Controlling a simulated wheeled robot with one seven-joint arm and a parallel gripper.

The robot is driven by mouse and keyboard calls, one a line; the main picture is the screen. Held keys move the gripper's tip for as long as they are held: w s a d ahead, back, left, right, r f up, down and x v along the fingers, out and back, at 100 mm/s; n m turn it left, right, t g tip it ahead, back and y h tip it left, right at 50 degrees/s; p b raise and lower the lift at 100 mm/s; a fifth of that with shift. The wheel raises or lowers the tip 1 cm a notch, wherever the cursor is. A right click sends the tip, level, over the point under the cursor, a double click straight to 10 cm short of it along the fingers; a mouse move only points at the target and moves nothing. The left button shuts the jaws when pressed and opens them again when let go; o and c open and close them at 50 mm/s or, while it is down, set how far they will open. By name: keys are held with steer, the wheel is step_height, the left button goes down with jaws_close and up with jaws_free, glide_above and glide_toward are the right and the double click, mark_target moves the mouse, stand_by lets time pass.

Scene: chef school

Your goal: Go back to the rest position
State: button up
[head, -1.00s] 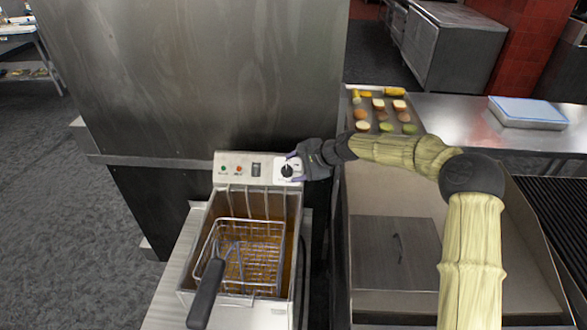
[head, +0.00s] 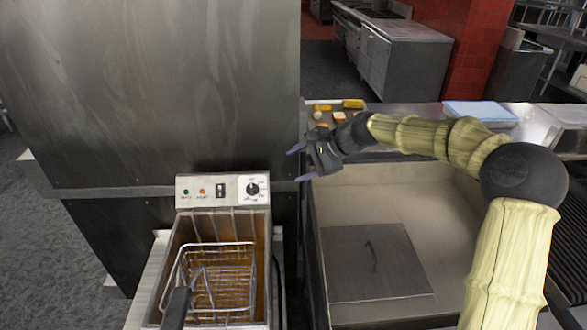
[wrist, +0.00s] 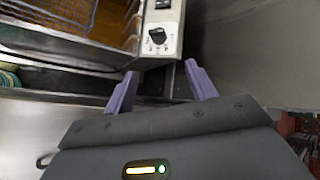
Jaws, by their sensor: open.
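My gripper (head: 297,164) is open and empty, with its two purple fingers apart and pointing left. It hangs in the air to the right of the fryer's control panel (head: 222,191) and a little above it, clear of the knob (head: 252,189). In the wrist view my gripper (wrist: 160,85) shows both fingers spread with nothing between them. The black knob (wrist: 157,36) on its white plate lies beyond the fingertips there, apart from them. My arm reaches in from the right side of the head view.
The fryer (head: 215,265) holds a wire basket (head: 222,280) with a dark handle. A tall steel cabinet (head: 150,95) stands behind it. Food pieces lie on a tray at the back, partly hidden by my arm. A blue-topped box (head: 480,113) sits on the right counter.

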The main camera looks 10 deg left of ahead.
steer(key=shift+s+a, duration=0.15)
steer(key=shift+s, duration=0.1)
steer(key=s+d+f+n+h, duration=0.5)
steer(key=s+d+f+h, duration=0.15)
steer(key=s+d, duration=0.3)
steer(key=s+d+f+n+h+p, duration=0.1)
steer(key=s+d+f+n+h, duration=0.1)
steer(key=s+d, duration=1.4)
steer(key=shift+s+n+h+p, duration=0.4)
steer(key=shift+s+n+h, duration=0.15)
steer(key=shift+n, duration=0.45)
steer(key=shift+d, duration=0.1)
